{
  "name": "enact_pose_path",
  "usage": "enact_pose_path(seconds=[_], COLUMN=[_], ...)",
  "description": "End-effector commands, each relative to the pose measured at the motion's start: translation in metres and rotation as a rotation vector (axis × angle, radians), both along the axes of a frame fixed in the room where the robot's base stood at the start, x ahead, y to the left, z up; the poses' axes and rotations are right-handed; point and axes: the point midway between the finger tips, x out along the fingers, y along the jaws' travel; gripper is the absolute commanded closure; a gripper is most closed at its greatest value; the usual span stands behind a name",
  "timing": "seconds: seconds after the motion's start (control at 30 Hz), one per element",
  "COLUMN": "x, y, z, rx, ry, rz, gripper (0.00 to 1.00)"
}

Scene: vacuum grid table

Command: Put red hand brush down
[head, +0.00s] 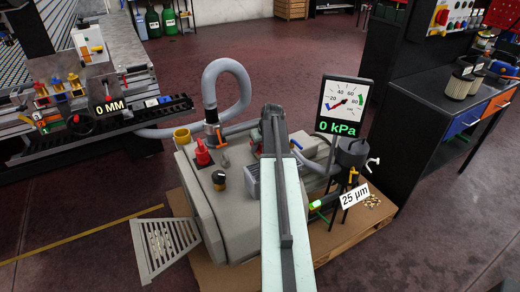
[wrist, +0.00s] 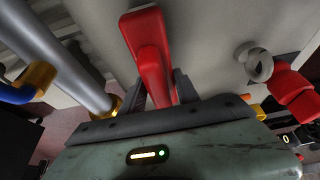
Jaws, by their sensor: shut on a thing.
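The red hand brush shows in the wrist view as a smooth red handle (wrist: 148,42), rising between the dark fingers of my gripper (wrist: 160,88). My gripper is shut on it, and the handle stands close in front of a pale grey surface. I cannot tell whether the brush touches that surface. The brush's bristles are not visible. In the head view my arm reaches out over the grey machine housing, and its far end hides most of the gripper and the brush.
The grey housing (head: 228,215) stands on a wooden pallet (head: 335,243). A red fitting (head: 203,152), a grey hose (head: 231,66) and a yellow cup (head: 182,136) are at its left. A gauge (head: 346,101) reading 0 kPa and a "25 µm" sign (head: 355,195) are at right.

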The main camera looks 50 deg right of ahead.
Motion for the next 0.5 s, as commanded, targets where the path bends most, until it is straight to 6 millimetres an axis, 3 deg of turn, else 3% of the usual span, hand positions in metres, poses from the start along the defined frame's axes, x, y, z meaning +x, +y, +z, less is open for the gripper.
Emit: enact_pose_path(seconds=[0.07, 0.1, 0.17, 0.5], x=[0.0001, 0.0000, 0.0000, 0.0000], y=[0.0000, 0.0000, 0.0000, 0.0000], z=[-0.0041, -0.0034, -0.0026, -0.0013], rx=[0.000, 0.000, 0.000, 0.000], ry=[0.000, 0.000, 0.000, 0.000], rz=[0.000, 0.000, 0.000, 0.000], gripper=[0.95, 0.57, 0.40, 0.40])
